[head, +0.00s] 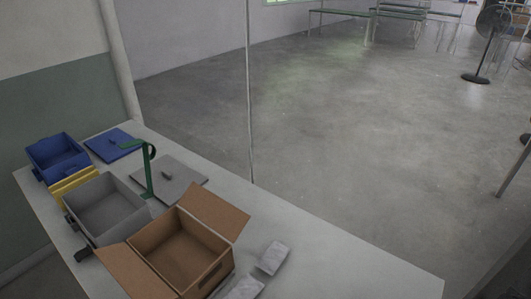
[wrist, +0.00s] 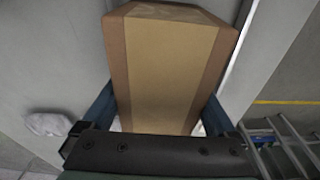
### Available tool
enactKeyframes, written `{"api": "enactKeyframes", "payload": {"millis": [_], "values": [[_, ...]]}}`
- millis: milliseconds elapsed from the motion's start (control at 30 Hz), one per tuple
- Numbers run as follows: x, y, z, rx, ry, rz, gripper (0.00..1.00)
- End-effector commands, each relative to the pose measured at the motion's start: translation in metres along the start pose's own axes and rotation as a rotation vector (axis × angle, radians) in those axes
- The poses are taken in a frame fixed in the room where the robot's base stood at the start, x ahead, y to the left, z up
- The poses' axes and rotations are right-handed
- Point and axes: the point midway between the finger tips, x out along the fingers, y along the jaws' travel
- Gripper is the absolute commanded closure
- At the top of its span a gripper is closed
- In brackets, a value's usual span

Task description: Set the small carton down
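The small carton (wrist: 165,65) is brown cardboard with a lighter middle band and fills the upper middle of the wrist view. My gripper (wrist: 158,112) has one finger on each side of it and is shut on it. The carton's far end and underside are hidden, and I cannot tell whether it touches anything below. Neither my gripper nor this carton shows in the head view.
A white table (head: 325,262) holds an open cardboard box (head: 180,250), a grey bin (head: 105,212), a blue bin (head: 57,157), a yellow bin (head: 74,185), a green stand (head: 149,170) and pale packets (head: 272,257). The table's right part is clear. A wrapped packet (wrist: 47,124) lies left.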

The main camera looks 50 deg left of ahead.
Motion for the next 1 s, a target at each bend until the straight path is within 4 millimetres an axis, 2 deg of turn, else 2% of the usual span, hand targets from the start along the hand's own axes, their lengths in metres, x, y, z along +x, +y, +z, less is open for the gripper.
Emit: {"api": "enactKeyframes", "payload": {"millis": [33, 300, 367, 567, 667, 1000], "values": [[0.000, 0.000, 0.000, 0.000, 0.000, 0.001, 0.43], [0.000, 0.000, 0.000, 0.000, 0.000, 0.001, 0.92], [-0.001, 0.001, -0.001, -0.001, 0.002, 0.003, 1.00], [-0.002, 0.001, -0.001, -0.001, 0.002, 0.003, 1.00], [-0.010, 0.002, -0.002, 0.000, 0.003, 0.005, 1.00], [-0.072, 0.002, -0.012, 0.000, 0.004, 0.007, 1.00]]}}
